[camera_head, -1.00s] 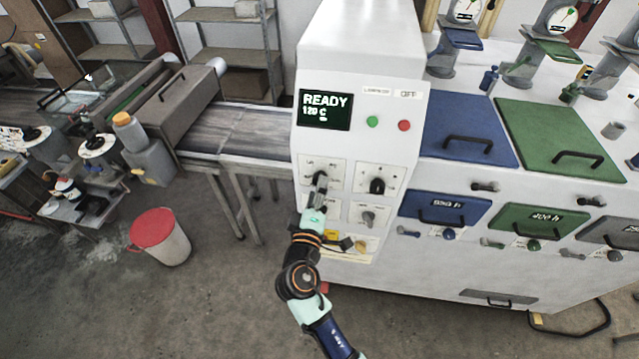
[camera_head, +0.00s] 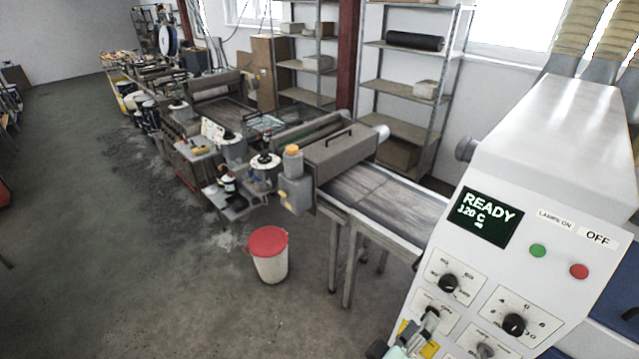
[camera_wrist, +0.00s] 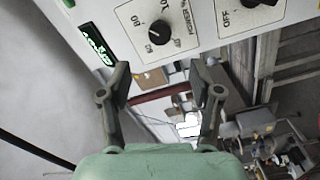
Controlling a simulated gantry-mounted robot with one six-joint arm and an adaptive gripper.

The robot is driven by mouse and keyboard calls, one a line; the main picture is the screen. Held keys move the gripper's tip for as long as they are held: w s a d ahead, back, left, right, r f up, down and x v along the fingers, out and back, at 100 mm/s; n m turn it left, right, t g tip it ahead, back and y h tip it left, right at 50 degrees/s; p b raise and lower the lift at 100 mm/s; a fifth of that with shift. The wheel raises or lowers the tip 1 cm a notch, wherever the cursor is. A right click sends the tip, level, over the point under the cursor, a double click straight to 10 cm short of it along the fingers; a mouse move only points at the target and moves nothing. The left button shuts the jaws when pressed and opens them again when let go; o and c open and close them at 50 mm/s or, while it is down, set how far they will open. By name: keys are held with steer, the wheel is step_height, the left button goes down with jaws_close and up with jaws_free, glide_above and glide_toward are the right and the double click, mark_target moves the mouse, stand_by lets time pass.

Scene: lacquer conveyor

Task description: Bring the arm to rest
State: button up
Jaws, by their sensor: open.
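My gripper (camera_wrist: 160,88) is open and empty in the wrist view, its two dark fingers apart below a black POWER % knob (camera_wrist: 159,32) on the white control panel. In the head view its mint body (camera_head: 405,345) is at the bottom edge, in front of the lower left of the panel, mostly cut off. The upper left knob (camera_head: 449,283) and upper right knob (camera_head: 514,324) are clear of it. The lower left knob is partly covered by my gripper. The panel display (camera_head: 487,216) reads READY, 120 C.
A green button (camera_head: 538,251) and red button (camera_head: 579,271) sit beside the display. A conveyor (camera_head: 380,203) runs left from the white machine. A red-lidded bin (camera_head: 268,255) stands on the floor, with free floor to its left. Metal shelves (camera_head: 412,90) stand behind.

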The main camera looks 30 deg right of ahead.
steer(key=w+a+r+t+y+p, duration=0.2)
steer(key=a+y, duration=0.4)
steer(key=a, duration=0.5)
steer(key=w+a+r+t+y+p, duration=0.2)
steer(key=a+r+t+y, duration=0.2)
steer(key=a+r, duration=0.3)
steer(key=w+a+r+n+t+y+p, duration=0.1)
steer(key=a+y, duration=0.6)
steer(key=a, duration=0.8)
step_height(320, 180, up, 4)
steer(key=shift+w+a+f+t+y+p, duration=0.2)
steer(key=shift+w+t+y+p, duration=0.1)
steer(key=shift+w+t+p, duration=0.7)
steer(key=shift+w, duration=0.1)
